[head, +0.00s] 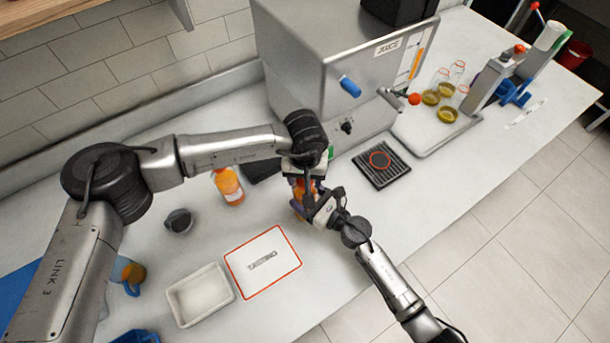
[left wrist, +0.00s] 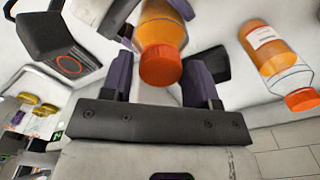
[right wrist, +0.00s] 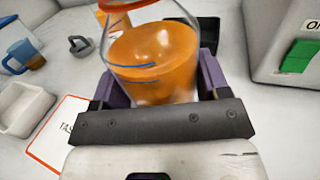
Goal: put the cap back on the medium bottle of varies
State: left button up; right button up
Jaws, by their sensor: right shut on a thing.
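A clear bottle of orange juice (head: 299,188) is between my two grippers in the head view and largely hidden there. My right gripper (head: 315,205) is shut on its body; the juice-filled bottle fills the middle of the right wrist view (right wrist: 155,55). An orange cap (left wrist: 160,66) is at the bottle's top end in the left wrist view, in line with it; whether it is fully seated I cannot tell. My left gripper (left wrist: 160,85) is open, with its purple fingers on both sides of the cap and a gap visible on one side.
Another orange-capped juice bottle (head: 228,187) stands to the left, also in the left wrist view (left wrist: 275,50). The juicer (head: 300,60) stands behind, with a black drip tray (head: 382,164).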

pick_arm(q)
jog(key=shift+o, duration=1.2)
notch_tip(320, 180, up, 12)
pick_arm(e)
jog(key=o, duration=1.8)
jog(key=shift+d, duration=0.1)
